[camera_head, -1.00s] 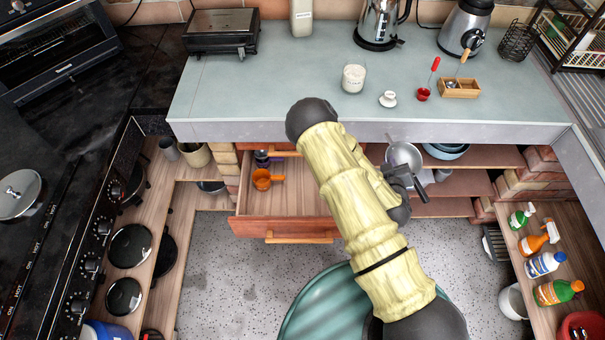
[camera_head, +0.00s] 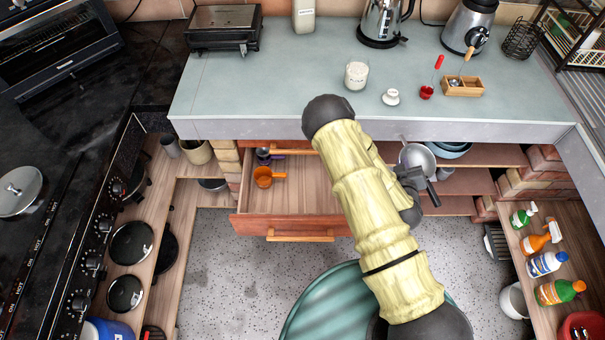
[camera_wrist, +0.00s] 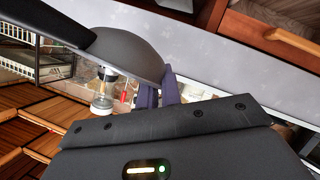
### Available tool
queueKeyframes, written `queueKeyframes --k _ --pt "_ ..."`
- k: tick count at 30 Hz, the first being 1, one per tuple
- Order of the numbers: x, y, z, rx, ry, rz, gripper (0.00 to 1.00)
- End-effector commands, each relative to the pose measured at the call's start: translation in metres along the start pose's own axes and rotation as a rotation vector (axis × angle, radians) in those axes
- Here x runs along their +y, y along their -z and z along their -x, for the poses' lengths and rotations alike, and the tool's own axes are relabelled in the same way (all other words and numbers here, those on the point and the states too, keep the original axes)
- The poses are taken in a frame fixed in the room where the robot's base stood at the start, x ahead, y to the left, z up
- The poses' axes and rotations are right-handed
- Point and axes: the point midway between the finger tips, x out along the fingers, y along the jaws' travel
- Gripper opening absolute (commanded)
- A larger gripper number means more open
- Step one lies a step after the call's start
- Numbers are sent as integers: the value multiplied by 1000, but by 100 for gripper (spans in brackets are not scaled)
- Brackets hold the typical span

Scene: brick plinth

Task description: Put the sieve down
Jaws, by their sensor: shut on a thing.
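The sieve (camera_head: 418,157) is a grey, bowl-shaped thing at the front edge of the counter, in front of the open shelves. In the wrist view, the sieve (camera_wrist: 128,48) shows as a smooth dark grey dome with a black handle reaching to the upper left. My gripper (camera_wrist: 160,88) has its purple fingers shut on the sieve by the bowl's rim. In the head view, my forearm partly hides the gripper. The sieve is in the air, and I cannot tell whether it touches the shelf or counter.
The counter (camera_head: 270,90) has clear room at left centre. A jar (camera_head: 356,75), a white lidded pot (camera_head: 390,97), a red cup (camera_head: 426,92) and a wooden box (camera_head: 462,87) stand right of centre. The drawer (camera_head: 290,200) is open, holding an orange cup (camera_head: 264,177).

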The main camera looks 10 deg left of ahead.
Motion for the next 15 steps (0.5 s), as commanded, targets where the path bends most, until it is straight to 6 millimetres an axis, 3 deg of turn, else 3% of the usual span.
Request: queueKeyframes --k 5,10,15 --pt "-29 -14 -13 4 25 13 0" --pt "-80 -22 -30 25 91 53 0" --pt "-132 -14 -41 70 195 119 0"
